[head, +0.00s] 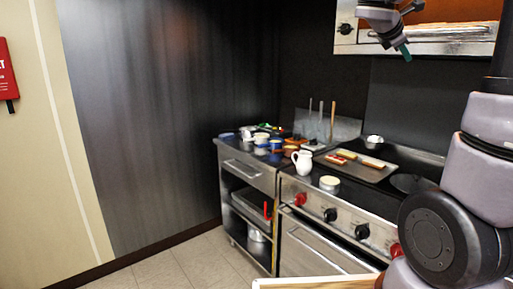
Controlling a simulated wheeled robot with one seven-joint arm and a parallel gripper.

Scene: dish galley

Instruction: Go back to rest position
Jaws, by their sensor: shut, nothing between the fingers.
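My gripper (404,52) is at the top right of the head view, high above the stove and in front of the lit shelf or oven opening. Its fingers are shut with nothing held, and they point down. It is well apart from everything on the counter. My arm fills the right edge and hides part of the stove.
The stove (318,205) has knobs on its front and bears a white jug (302,162), a tray (386,156) with food pieces and a small metal bowl (374,141). A side counter (243,150) holds clustered dishes. Floor (190,255) at the lower left is clear.

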